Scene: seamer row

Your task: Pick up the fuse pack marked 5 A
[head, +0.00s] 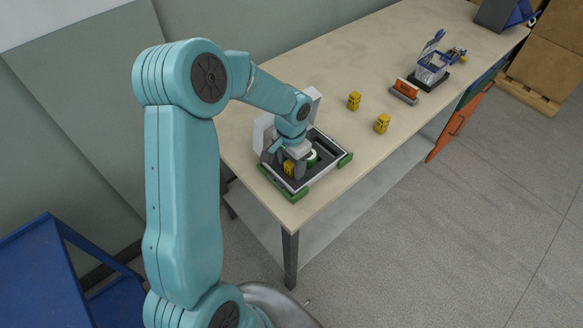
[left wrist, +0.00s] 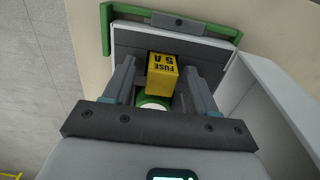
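The yellow fuse pack (left wrist: 162,76) marked "FUSE 5 A" shows in the left wrist view, inside a grey tray with green corner pieces. My left gripper (left wrist: 160,84) is open, with one finger on each side of the pack and a gap visible on both sides. In the head view my left gripper (head: 287,163) reaches down into the tray (head: 330,172), and the yellow pack (head: 289,168) shows low between its fingers, partly hidden. My right gripper is not in view.
A round green-and-white item (head: 312,157) lies in the tray beside the gripper. Two other yellow packs (head: 354,100) (head: 382,123) stand on the table (head: 330,75). Beyond are an orange item on a grey base (head: 405,91) and a blue-and-clear device (head: 432,68). Bare tabletop lies between.

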